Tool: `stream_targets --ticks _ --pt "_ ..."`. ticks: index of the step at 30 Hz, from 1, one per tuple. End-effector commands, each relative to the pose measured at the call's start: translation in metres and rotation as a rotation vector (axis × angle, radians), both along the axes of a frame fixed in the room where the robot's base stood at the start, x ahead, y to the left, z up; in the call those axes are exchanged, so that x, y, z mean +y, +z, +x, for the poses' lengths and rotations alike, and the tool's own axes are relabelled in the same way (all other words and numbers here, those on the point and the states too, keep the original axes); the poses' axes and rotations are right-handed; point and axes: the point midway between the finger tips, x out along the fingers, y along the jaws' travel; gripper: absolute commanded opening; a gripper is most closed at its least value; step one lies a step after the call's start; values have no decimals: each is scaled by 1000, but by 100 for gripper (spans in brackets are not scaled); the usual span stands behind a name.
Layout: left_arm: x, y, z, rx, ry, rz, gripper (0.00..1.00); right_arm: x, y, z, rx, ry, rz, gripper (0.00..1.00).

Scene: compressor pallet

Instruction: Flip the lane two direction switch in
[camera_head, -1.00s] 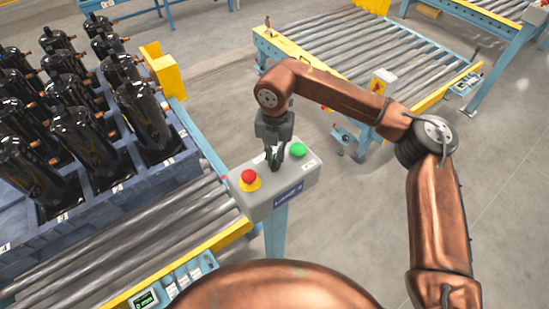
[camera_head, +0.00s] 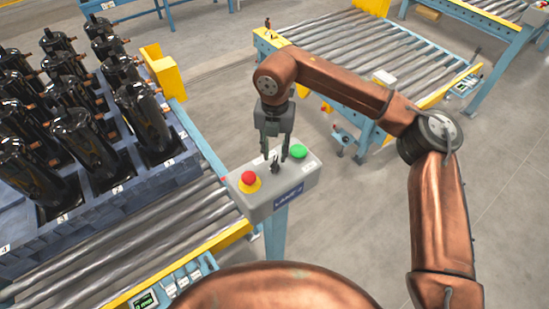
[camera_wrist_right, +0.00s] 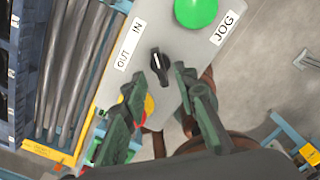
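The lane two control box (camera_head: 262,203) is grey and carries a "LANE 2" label. Its black direction switch (camera_head: 275,166) sits between a red button and a green button. In the right wrist view the switch (camera_wrist_right: 160,67) is a black knob with a white mark, beside "OUT" and "IN" labels. The mark points roughly to the top of the picture; I cannot tell which label it matches. My right gripper (camera_head: 274,154) is open and empty just above the switch. Its fingertips (camera_wrist_right: 160,75) show apart in the wrist view, one toward each side of the knob. My left gripper is out of view.
The red button (camera_head: 249,181) and green button (camera_head: 298,151) stand close to my right fingers. A roller conveyor (camera_head: 120,245) bears a blue pallet (camera_head: 150,189) of black compressors at left. Another conveyor (camera_head: 365,45) stands behind. Floor at right is clear.

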Motion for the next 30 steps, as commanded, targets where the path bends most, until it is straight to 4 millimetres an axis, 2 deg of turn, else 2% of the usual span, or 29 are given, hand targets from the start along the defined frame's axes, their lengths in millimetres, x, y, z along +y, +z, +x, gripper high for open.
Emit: stream_targets --ticks 1,6,12,18,30 --pt "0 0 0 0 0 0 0 0 13 1 -3 -1 0 27" --pt "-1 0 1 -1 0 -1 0 0 48 1 -2 -1 2 27" --pt "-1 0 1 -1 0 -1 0 0 75 0 0 -1 1 27" --pt "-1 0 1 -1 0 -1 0 0 83 0 1 0 0 27" --pt "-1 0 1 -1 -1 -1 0 0 83 0 1 0 0 27"
